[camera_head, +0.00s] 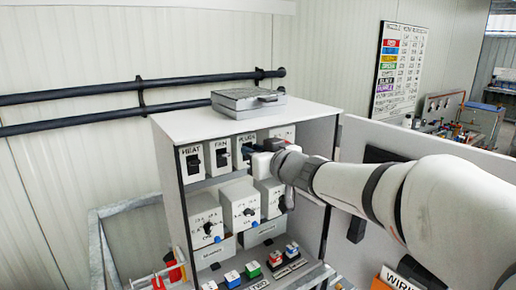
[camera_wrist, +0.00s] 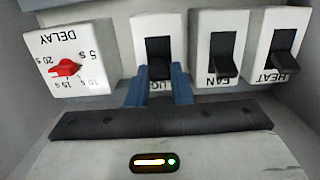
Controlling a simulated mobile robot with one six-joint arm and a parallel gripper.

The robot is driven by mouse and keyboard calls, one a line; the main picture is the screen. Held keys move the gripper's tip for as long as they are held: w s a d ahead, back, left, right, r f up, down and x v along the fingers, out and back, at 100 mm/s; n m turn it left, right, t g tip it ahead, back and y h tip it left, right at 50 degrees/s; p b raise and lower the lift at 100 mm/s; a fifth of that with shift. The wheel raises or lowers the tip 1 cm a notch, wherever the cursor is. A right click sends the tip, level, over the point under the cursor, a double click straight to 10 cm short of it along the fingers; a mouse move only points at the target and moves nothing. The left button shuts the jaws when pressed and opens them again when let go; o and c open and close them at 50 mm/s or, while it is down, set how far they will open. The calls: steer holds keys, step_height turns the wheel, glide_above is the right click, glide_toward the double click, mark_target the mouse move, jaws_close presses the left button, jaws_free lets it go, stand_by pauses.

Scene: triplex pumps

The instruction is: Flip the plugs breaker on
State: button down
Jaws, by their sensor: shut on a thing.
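The plugs breaker (camera_head: 246,141) is a white box with a black lever, third from the left in the top row of the cabinet. In the wrist view, which is upside down, its black lever (camera_wrist: 158,48) sits between the blue fingertips of my gripper (camera_wrist: 162,80). The fingers are shut on the lever and cover part of the PLUGS label. In the head view my gripper (camera_head: 273,163) is at the right of the breaker, largely hidden by my arm. I cannot tell clearly which way the lever points.
The fan breaker (camera_wrist: 223,43) and heat breaker (camera_wrist: 274,40) stand close on one side. The delay dial box (camera_wrist: 66,60) with a red knob is on the other. Below are boxes with knobs (camera_head: 205,219) and coloured buttons (camera_head: 253,270). A partition (camera_head: 400,138) stands at the right.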

steer(key=shift+r, duration=0.25)
steer(key=c, duration=1.7)
jaws_free()
steer(key=o, duration=0.4)
steer(key=shift+f, duration=0.2)
steer(key=shift+d, duration=0.1)
steer(key=v, duration=0.7)
steer(key=shift+s+d, duration=0.15)
steer(key=shift+s, duration=0.15)
steer(key=shift+d, duration=0.1)
